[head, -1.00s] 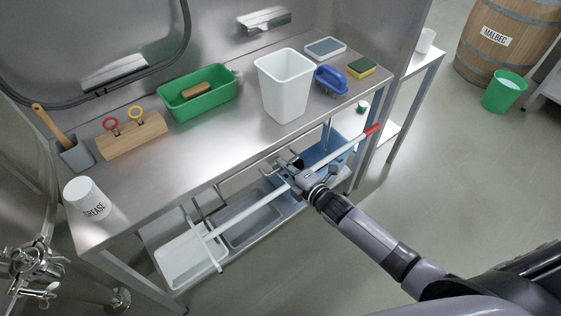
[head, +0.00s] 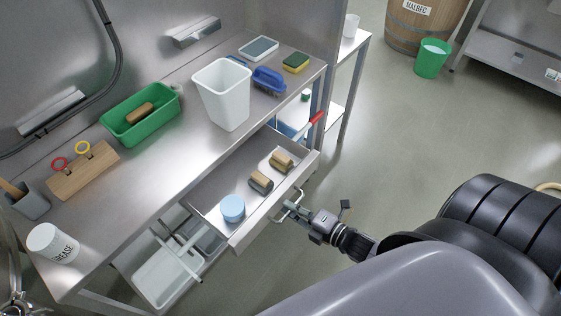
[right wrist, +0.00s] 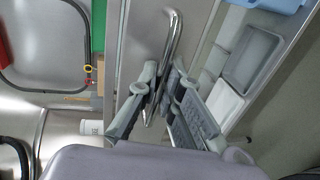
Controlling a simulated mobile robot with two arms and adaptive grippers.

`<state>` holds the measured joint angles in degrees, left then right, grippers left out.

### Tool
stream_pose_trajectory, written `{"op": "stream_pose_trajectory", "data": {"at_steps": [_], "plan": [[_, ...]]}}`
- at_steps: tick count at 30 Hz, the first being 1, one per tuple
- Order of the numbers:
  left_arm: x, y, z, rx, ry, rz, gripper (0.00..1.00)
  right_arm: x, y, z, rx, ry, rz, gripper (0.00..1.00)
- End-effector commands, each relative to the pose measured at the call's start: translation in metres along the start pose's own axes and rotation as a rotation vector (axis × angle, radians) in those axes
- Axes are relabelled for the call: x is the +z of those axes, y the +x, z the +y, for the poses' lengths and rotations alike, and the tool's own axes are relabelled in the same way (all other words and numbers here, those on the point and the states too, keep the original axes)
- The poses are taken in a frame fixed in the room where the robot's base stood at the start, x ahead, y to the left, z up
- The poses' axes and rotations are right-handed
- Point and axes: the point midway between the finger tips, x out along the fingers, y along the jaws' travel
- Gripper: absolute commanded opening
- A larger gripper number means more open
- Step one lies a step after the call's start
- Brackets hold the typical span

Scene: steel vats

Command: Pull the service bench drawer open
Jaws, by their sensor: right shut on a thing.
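The service bench drawer (head: 240,232) is pulled out from under the steel bench top. In the right wrist view the handle (right wrist: 173,40) runs between the fingers of my right gripper (right wrist: 160,88). The fingers hide part of the handle. My left gripper is not in view.
The bench top holds a white bin (head: 222,95), a green tub (head: 140,118), a blue brush (head: 269,80), a sponge (head: 296,62), a wooden block with rings (head: 83,172) and a grease can (head: 52,243). Trays stand on the shelf below.

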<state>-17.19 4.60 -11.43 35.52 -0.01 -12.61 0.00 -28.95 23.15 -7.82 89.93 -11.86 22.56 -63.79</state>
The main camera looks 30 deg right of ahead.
Motion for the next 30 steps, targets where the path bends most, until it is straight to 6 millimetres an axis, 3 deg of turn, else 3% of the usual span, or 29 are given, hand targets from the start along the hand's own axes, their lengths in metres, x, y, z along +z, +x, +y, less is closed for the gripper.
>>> {"op": "stream_pose_trajectory", "data": {"at_steps": [15,16,20,30], "plan": [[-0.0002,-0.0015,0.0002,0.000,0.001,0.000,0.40,0.0007,-0.0082,-0.0016,0.001,0.000,-0.001,0.00],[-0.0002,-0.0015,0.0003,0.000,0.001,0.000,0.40,0.0007,-0.0082,-0.0016,0.001,0.000,-0.001,0.08],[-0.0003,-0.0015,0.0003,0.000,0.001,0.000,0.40,0.0006,-0.0081,-0.0016,0.000,0.000,-0.001,0.16],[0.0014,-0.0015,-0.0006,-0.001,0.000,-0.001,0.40,0.0002,-0.0111,-0.0020,0.000,0.000,-0.001,0.16]]}}
